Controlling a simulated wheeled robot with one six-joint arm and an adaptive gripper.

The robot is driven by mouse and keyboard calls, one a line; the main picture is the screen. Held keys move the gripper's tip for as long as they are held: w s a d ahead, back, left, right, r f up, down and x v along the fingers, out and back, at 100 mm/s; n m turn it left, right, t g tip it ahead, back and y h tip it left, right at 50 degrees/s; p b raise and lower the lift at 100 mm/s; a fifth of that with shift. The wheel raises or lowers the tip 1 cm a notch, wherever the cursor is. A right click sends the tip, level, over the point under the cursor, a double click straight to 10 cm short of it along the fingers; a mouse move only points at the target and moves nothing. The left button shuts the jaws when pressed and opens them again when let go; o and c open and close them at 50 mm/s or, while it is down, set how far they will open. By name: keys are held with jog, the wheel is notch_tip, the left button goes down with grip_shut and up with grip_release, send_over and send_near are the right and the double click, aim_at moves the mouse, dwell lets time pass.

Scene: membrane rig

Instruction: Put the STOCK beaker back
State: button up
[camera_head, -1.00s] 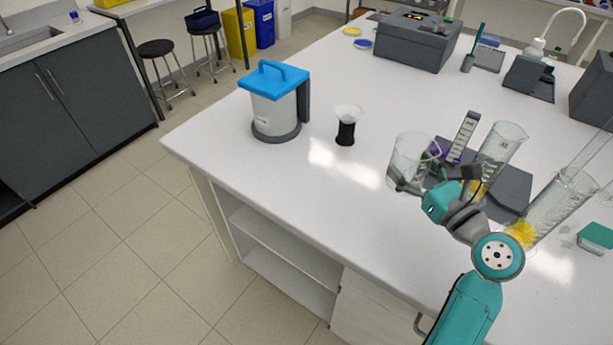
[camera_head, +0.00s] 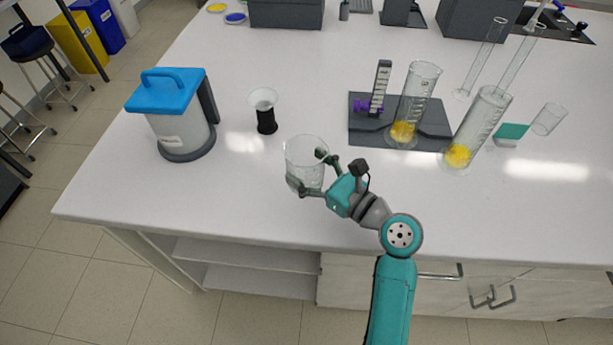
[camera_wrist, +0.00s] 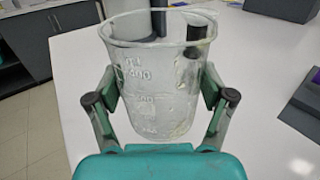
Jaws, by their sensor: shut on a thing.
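A clear glass beaker (camera_head: 305,160) is in my gripper (camera_head: 313,175), over the front left part of the white bench. In the wrist view the beaker (camera_wrist: 155,85) is upright between the two fingers, with raised graduation marks on its wall; no STOCK label can be read. My gripper (camera_wrist: 160,115) is shut on its sides. I cannot tell whether its base touches the bench. It looks empty.
A blue-lidded container (camera_head: 182,125) and a small black-based cup (camera_head: 266,112) stand left of the beaker. A dark rig base (camera_head: 432,118) and tall cylinders with yellow contents, one here (camera_head: 478,125), stand to the right. The bench front (camera_head: 240,215) is clear.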

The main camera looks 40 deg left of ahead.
aim_at(320, 186)
jog(key=shift+f, duration=1.8)
jog(key=shift+f, duration=0.1)
jog(key=o, duration=1.3)
jog(key=shift+d, duration=0.3)
jog(key=d, duration=0.7)
jog(key=s+d, duration=0.1)
jog(key=d, duration=0.3)
jog(key=shift+d, duration=0.25)
